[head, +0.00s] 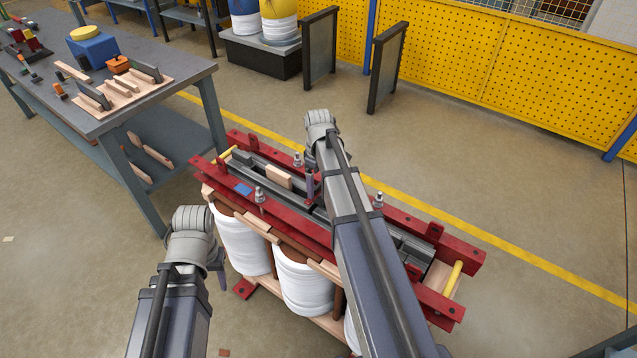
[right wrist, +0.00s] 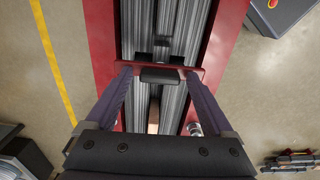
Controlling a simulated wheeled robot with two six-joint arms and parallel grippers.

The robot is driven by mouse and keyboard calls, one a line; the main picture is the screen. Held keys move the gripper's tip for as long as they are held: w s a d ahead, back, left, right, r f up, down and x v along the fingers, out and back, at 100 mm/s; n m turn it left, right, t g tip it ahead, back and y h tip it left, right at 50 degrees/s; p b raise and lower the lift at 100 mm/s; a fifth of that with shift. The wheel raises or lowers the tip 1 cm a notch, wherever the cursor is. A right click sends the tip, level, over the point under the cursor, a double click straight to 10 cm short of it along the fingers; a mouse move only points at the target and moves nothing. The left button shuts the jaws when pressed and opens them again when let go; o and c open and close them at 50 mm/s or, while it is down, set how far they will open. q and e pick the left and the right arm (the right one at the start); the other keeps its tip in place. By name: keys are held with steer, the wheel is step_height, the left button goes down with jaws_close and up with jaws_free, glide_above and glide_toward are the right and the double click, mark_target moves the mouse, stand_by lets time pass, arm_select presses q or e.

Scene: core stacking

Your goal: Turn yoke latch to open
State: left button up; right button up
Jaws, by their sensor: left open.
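The transformer core (head: 240,172) has a red clamp frame and grey steel laminations, with white coils below. In the right wrist view, a small dark latch-like bar (right wrist: 161,76) lies across the laminations, with a thin red strip beside it. My right gripper (right wrist: 160,72) is open above the core, its fingers on either side of the bar with a gap at each side. In the head view my right arm hides much of this spot, and the right gripper (head: 311,186) shows only partly. My left gripper (head: 217,278) is off to the left of the coils, away from the core, holding nothing visible.
A grey workbench (head: 190,80) with wooden pieces and tools stands at the upper left. Black upright frames (head: 386,68) stand at the back before a yellow perforated wall (head: 480,60). The floor right of the core is clear, crossed by a yellow line.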

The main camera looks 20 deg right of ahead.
mark_target(318, 185)
stand_by(0.3)
step_height(318, 185, up, 8)
steer(key=p, duration=0.8)
steer(key=shift+f, duration=0.1)
steer(key=shift+a, duration=0.1)
steer(key=s+a, duration=0.6)
steer(key=a, duration=0.2)
steer(key=s+a+m, duration=0.1)
steer(key=s+a, duration=0.5)
steer(key=a, duration=0.2)
steer(key=s+a+m+h, duration=0.1)
steer(key=s+a, duration=0.6)
steer(key=a, duration=0.1)
steer(key=shift+s, duration=0.1)
